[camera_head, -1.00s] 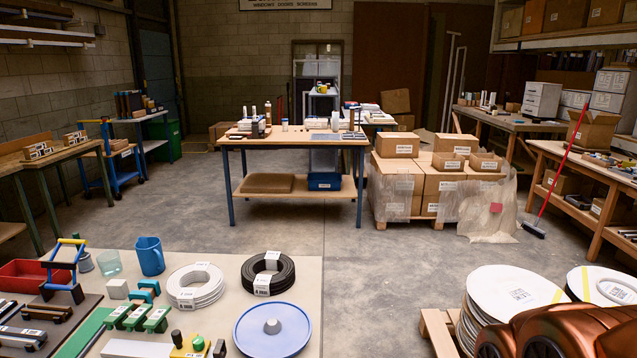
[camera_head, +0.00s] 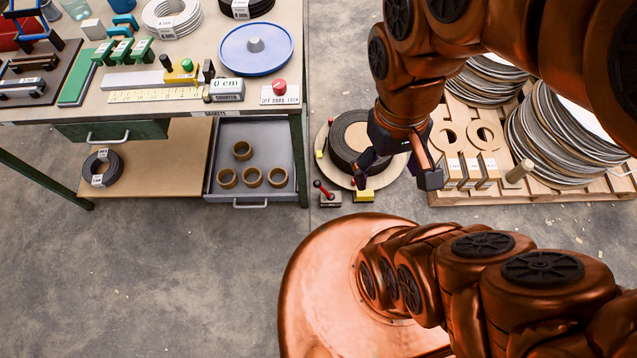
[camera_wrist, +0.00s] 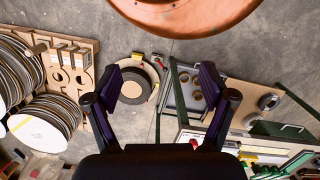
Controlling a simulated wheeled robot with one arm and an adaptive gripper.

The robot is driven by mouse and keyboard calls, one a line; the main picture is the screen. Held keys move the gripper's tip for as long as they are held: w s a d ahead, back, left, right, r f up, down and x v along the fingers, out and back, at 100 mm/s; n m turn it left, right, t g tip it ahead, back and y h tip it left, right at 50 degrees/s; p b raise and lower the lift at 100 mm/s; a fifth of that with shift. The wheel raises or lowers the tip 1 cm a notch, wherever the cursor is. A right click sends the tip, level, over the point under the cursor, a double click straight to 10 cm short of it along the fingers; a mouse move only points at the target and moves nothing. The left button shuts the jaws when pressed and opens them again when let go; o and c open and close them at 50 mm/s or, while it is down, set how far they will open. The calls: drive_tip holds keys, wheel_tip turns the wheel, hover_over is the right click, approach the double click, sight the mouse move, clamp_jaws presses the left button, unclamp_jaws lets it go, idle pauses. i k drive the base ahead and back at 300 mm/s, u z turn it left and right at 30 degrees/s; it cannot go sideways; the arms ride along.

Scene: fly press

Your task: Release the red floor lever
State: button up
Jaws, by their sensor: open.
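The red floor lever (camera_head: 325,190) stands on the concrete floor between the workbench and the pallet. It is a small rod with a red knob on a grey base, leaning to the left. It also shows, small, in the wrist view (camera_wrist: 159,61). My gripper (camera_head: 400,174) is open and empty, to the right of the lever and above it. In the wrist view my gripper (camera_wrist: 161,72) has its two dark fingers wide apart, with the lever appearing between them at a distance.
A yellow block (camera_head: 363,196) sits just right of the lever. Behind it is a round board (camera_head: 327,140) with a black coil (camera_head: 345,150). The workbench (camera_head: 205,112) with an open grey drawer (camera_head: 265,198) is left; a loaded pallet (camera_head: 560,190) is right.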

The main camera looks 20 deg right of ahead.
sight(330, 196)
drive_tip(key=z, duration=1.1)
drive_tip(key=k, duration=1.25)
drive_tip(key=u, duration=1.35)
drive_tip(key=i, duration=0.5)
